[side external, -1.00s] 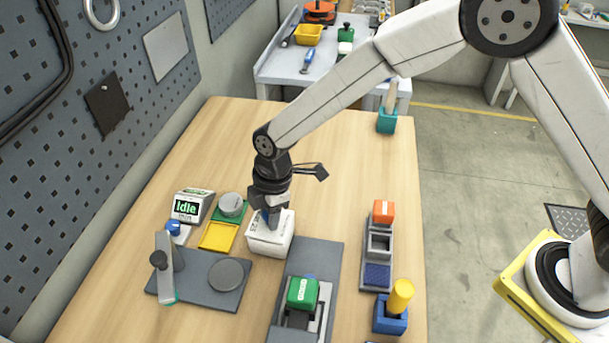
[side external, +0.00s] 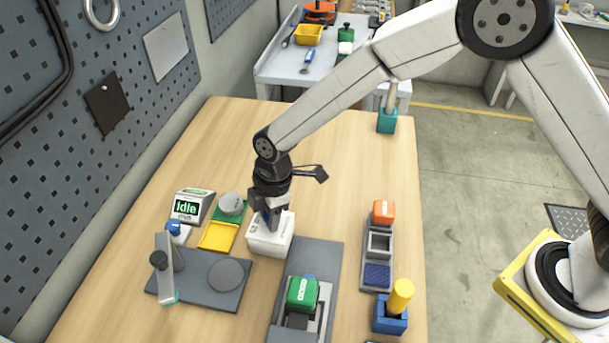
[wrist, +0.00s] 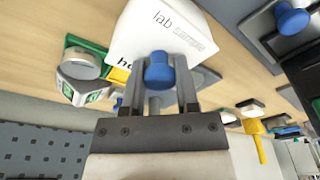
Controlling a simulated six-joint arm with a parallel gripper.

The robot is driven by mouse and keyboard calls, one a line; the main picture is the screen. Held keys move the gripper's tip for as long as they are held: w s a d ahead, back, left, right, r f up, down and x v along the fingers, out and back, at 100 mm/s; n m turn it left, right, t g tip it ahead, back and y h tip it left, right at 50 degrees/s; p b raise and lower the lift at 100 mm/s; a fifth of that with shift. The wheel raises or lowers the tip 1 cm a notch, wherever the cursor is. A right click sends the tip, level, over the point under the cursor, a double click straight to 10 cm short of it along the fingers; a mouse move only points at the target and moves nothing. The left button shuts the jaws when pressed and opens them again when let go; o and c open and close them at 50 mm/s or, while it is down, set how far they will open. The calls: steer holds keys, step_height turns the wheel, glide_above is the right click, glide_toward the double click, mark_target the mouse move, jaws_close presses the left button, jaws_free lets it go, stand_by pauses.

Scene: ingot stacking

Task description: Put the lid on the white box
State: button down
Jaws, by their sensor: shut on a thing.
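The white box (side external: 268,243) stands on the wooden table, left of the grey plate with the green block. Its white lid (wrist: 150,30), with "lab" lettering, shows at the top of the wrist view and lies on or very close to the box; I cannot make out any gap. The lid's blue knob (wrist: 159,72) sits between my two fingers. My gripper (side external: 268,218) points down over the box and is shut on this knob; it also shows in the wrist view (wrist: 158,85). The inside of the box is hidden.
A yellow tray (side external: 218,237) and a green base with a grey round piece (side external: 232,204) stand close left. An "Idle" display (side external: 188,207) is beyond them. The dark plate (side external: 205,290) with an upright device is front left. A grey rack (side external: 378,262) stands right. The table's far part is clear.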

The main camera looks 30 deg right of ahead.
jaws_free()
stand_by(0.4)
steer(key=shift+r, duration=0.2)
steer(key=shift+r, duration=3.3)
jaws_close()
